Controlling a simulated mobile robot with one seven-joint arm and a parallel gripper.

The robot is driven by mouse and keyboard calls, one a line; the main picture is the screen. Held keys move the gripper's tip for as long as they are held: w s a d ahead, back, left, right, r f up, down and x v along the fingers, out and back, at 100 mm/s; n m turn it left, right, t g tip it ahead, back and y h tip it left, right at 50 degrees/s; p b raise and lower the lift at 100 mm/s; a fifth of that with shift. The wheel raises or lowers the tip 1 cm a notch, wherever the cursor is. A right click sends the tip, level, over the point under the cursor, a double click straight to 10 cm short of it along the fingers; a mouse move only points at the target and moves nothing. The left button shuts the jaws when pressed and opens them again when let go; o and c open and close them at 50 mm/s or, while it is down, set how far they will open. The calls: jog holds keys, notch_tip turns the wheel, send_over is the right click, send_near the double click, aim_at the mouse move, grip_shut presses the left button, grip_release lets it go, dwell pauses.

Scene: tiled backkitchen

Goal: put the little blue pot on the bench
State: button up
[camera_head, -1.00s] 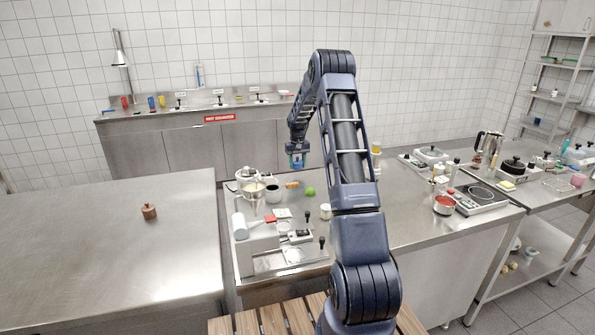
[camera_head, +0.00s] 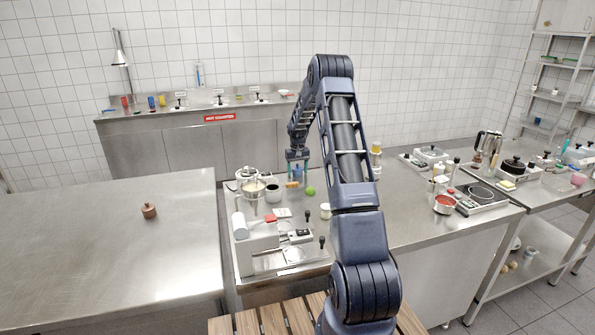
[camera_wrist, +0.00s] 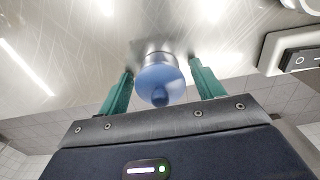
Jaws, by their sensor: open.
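The little blue pot (camera_wrist: 160,85), with a round knob on its lid, stands on a shiny steel top in the wrist view. My gripper (camera_wrist: 160,69) is open, with one green finger on each side of the pot and visible gaps between. In the head view my gripper (camera_head: 298,179) points down at the back of the middle counter (camera_head: 375,228); the pot is too small there to make out clearly.
A brown lidded pot (camera_head: 149,211) is on the left table. Near my gripper are a dark cup (camera_head: 273,193), a green ball (camera_head: 310,190) and a white machine (camera_head: 262,247). A red pan (camera_head: 445,205) and a hotplate (camera_head: 481,196) lie right. A black switch (camera_wrist: 300,58) is close at right.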

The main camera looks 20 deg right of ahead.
jog(key=shift+r, duration=0.1)
notch_tip(320, 180, up, 10)
jog(key=shift+r, duration=0.2)
jog(key=shift+s+r, duration=0.1)
jog(key=shift+r, duration=0.85)
jog(key=s+a+r+t, duration=0.1)
jog(key=s+a+r, duration=0.2)
jog(key=s+r, duration=0.85)
jog(key=s+a+r+t, duration=0.1)
jog(key=s+a+r, duration=0.2)
jog(key=s+r, duration=0.8)
jog(key=s+a+f+t, duration=0.1)
jog(key=s+f, duration=0.2)
jog(key=s, duration=1.3)
jog(key=s+a+f+t, duration=0.1)
jog(key=s+a+f, duration=0.1)
jog(key=s, duration=1.4)
jog(key=shift+s+f+t, duration=0.3)
jog(key=shift+f, duration=0.15)
